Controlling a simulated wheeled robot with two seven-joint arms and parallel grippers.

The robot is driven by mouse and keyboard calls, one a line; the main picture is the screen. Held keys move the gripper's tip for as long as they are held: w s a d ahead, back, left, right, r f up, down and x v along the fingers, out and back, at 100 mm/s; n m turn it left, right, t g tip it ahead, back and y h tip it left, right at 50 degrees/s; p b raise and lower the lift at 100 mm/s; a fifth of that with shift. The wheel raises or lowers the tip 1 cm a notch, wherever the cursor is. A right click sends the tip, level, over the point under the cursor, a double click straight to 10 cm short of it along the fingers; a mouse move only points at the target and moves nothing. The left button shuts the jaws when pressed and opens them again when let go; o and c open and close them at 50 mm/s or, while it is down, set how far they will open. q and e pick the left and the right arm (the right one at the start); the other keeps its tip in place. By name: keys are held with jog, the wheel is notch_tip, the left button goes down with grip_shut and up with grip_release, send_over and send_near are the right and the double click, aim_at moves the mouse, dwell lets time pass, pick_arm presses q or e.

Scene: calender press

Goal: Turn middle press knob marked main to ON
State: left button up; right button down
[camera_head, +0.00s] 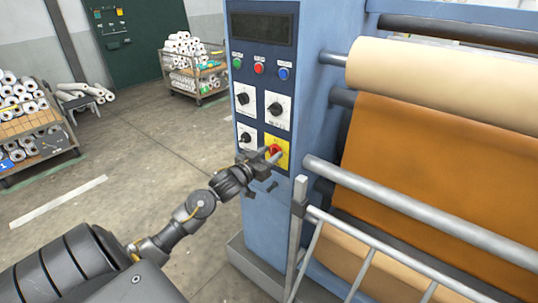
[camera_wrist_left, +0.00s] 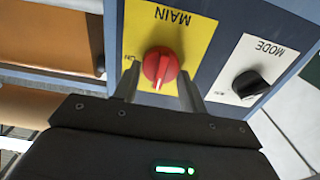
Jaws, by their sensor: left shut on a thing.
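The red main knob (camera_head: 275,149) sits on a yellow plate (camera_head: 284,141) at the lower right of the press's control panel. In the left wrist view the red knob (camera_wrist_left: 161,66) appears upside down under the word MAIN, with its white mark toward the bottom of the picture. The letters ON show at the left edge of the yellow plate (camera_wrist_left: 196,30); any other position label is hidden. My left gripper (camera_head: 268,156) reaches the panel from the left. Its fingers (camera_wrist_left: 159,88) lie on either side of the knob and are shut on it. My right gripper is out of view.
A black MODE knob (camera_wrist_left: 249,84) is beside the yellow plate. More black knobs (camera_head: 275,108) and coloured buttons (camera_head: 259,68) are above. A metal guard rail (camera_head: 330,218) and rollers with orange sheet (camera_head: 440,150) stand right of the panel. Open floor (camera_head: 130,150) lies to the left.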

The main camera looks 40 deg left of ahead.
pick_arm(q)
jog(key=shift+m, duration=0.6)
jog(key=m, duration=0.3)
jog(key=shift+d+p, duration=0.1)
jog(key=shift+p, duration=0.25)
jog(key=shift+f+m, duration=0.1)
jog(key=shift+m, duration=0.9)
jog(key=m, duration=0.2)
jog(key=shift+d+m, duration=0.1)
jog(key=shift+m, duration=0.3)
jog(key=m+b, duration=0.1)
jog(key=m, duration=0.2)
jog(key=shift+f, duration=0.15)
jog(key=shift+m, duration=1.1)
jog(key=m+b, duration=0.1)
jog(key=m, duration=0.2)
jog(key=shift+d+f+m+b, duration=0.1)
jog(key=shift+m+b, duration=0.2)
jog(key=shift+b, duration=0.05)
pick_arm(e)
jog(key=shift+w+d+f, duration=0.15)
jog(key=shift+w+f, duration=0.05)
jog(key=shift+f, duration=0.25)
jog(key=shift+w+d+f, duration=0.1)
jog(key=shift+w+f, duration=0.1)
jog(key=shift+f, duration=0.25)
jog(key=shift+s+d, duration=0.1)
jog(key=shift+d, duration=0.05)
